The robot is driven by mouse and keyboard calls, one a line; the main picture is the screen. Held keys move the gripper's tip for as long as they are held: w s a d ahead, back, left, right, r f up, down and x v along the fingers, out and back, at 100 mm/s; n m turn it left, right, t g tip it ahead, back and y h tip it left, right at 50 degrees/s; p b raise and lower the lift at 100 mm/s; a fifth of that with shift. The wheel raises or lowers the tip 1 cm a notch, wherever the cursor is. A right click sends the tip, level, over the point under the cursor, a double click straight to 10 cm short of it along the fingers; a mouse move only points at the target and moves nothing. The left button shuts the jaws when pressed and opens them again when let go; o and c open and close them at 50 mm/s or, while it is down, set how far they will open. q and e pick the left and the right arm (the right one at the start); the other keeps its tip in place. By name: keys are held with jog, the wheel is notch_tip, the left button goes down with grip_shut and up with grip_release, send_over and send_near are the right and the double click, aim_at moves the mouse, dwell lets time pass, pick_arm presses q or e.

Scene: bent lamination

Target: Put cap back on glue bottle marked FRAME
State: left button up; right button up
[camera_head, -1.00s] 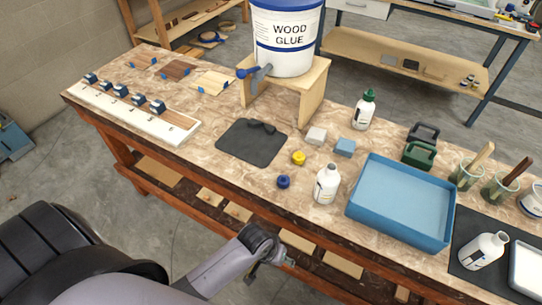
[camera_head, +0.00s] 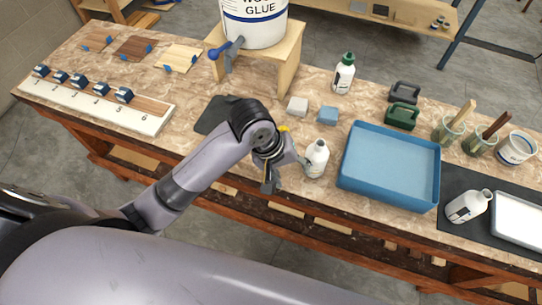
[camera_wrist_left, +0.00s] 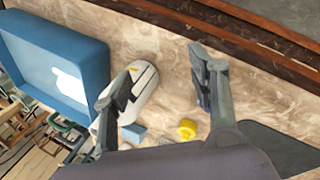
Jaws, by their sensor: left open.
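A white uncapped bottle (camera_head: 316,160) stands on the bench, left of the blue tray; its label is not readable. A yellow cap (camera_head: 284,128) shows partly behind my left gripper, and whole in the left wrist view (camera_wrist_left: 187,128). The blue cap is not clearly visible, apparently hidden by the gripper. My left gripper (camera_head: 287,175) is open and empty, just left of the white bottle. In the wrist view its fingers (camera_wrist_left: 164,66) are spread, one overlapping the bottle (camera_wrist_left: 143,88). Another uncapped bottle (camera_head: 466,207) is on the dark mat at right. My right gripper is not in view.
The blue tray (camera_head: 390,197) is right of the bottle. A wood glue bucket (camera_head: 255,22) sits on a wooden stand (camera_head: 289,68). Brush jars (camera_head: 447,131) are at right.

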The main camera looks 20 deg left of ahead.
pick_arm(q)
jog(key=w+a+r+n+g+y, duration=0.2)
jog(key=w+a+r+n, duration=0.4)
jog(key=r+n, duration=0.3)
notch_tip(320, 180, up, 2)
jog(key=shift+r+y, duration=0.1)
jog(key=shift+y, duration=0.8)
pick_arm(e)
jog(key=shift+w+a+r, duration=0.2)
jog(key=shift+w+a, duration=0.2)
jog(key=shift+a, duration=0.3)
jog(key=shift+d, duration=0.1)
pick_arm(q)
notch_tip(320, 180, down, 12)
jog(key=shift+f+p, duration=0.15)
jog(key=shift+p, duration=0.35)
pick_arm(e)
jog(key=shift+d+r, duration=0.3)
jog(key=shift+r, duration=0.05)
